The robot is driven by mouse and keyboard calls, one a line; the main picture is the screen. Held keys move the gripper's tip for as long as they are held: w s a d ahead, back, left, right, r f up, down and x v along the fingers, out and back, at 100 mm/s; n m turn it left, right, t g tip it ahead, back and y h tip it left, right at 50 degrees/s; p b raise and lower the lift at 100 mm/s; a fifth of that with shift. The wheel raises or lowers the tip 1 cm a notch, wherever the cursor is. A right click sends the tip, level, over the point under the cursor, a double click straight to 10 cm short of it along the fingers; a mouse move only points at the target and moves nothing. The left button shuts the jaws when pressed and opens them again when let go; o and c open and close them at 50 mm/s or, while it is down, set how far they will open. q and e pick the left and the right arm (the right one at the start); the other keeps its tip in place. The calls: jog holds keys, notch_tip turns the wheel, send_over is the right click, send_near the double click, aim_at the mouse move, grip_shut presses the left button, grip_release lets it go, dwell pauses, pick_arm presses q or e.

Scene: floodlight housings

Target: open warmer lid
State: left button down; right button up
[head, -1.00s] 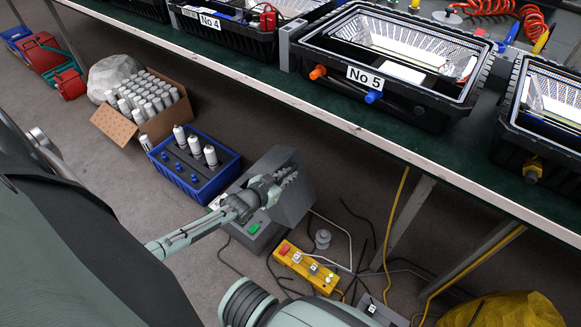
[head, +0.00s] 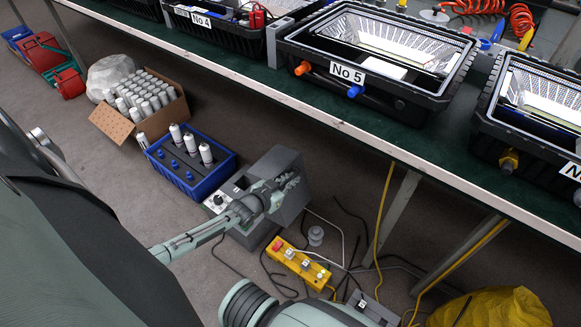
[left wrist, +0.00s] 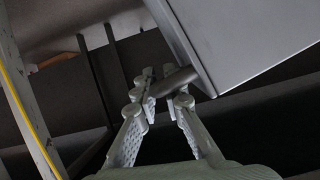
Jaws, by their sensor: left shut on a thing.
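The warmer (head: 292,215) is a grey box on the floor under the bench's near edge. Its front has a dial (head: 217,199). A grey panel that looks like its lid (head: 275,160) stands tilted up at the back; its exact angle is hard to tell. My left gripper (head: 289,183) is at this panel, and my arm covers part of the box front. In the left wrist view my left gripper (left wrist: 168,80) is shut on a dark round bar handle (left wrist: 176,81), which joins a flat grey panel (left wrist: 240,40). My right gripper is out of view.
A blue crate (head: 226,172) with white cans stands left of the warmer. A yellow control box (head: 298,262) and loose cables lie in front of it. The bench edge (head: 330,123) with floodlight housings (head: 375,50) runs above, with its legs to the right.

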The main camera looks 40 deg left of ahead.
pick_arm(q)
jog(key=c, duration=1.9)
grip_release()
jog(key=shift+r, duration=0.1)
jog(key=v, duration=1.2)
jog(key=shift+d, duration=0.1)
